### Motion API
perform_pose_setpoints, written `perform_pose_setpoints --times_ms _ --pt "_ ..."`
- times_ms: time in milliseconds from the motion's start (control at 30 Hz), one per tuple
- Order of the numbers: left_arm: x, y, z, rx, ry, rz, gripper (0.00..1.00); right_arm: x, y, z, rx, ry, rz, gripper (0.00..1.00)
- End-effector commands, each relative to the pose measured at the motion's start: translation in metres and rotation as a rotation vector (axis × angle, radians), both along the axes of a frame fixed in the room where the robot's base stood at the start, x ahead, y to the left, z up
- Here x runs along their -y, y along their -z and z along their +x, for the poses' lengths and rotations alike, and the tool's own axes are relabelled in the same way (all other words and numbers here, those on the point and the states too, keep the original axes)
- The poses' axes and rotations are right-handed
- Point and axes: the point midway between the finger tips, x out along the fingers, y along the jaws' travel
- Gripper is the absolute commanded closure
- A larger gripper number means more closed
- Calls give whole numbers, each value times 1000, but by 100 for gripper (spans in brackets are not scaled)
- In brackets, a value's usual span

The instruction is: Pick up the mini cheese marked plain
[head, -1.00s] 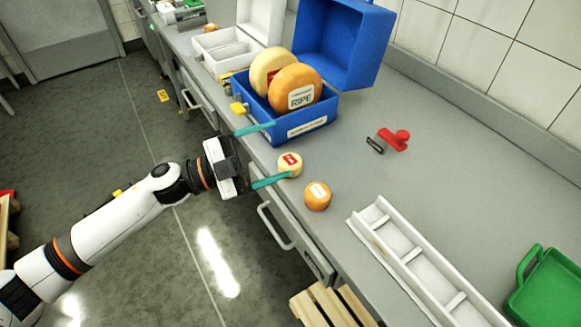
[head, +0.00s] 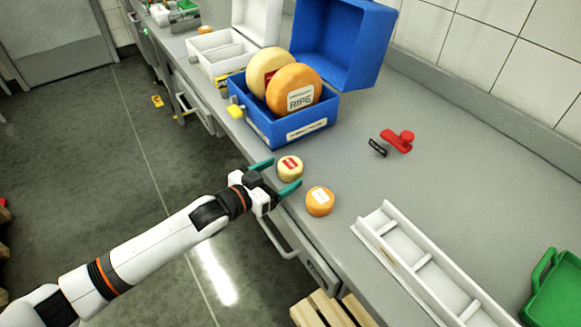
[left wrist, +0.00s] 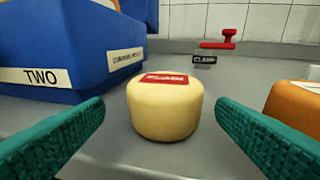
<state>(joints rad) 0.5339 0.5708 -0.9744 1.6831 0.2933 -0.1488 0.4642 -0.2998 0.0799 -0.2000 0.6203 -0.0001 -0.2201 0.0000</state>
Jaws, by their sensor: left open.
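The pale yellow mini cheese (head: 290,172) with a red label stands near the counter's front edge. In the left wrist view this mini cheese (left wrist: 165,112) sits centred, and its red label appears to read PLAIN. My left gripper (head: 276,176) is open. Its two teal fingers point at the mini cheese, one towards each side, with visible gaps in the wrist view (left wrist: 160,128). An orange mini cheese (head: 320,204) with a white label stands close by, to the right of the near finger. My right gripper is not seen.
A blue box (head: 262,130) holding two big cheese wheels stands just behind the left gripper; its wall reads TWO in the wrist view.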

Motion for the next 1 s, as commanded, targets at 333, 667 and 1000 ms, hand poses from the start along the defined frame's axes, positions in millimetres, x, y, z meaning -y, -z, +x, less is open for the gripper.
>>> perform_pose_setpoints --times_ms 333,667,1000 --pt "32 -2 27 1 0 -1 20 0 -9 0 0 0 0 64" --pt "42 2 37 1 0 0 20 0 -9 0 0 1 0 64" --pt "42 2 36 1 0 1 66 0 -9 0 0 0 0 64"
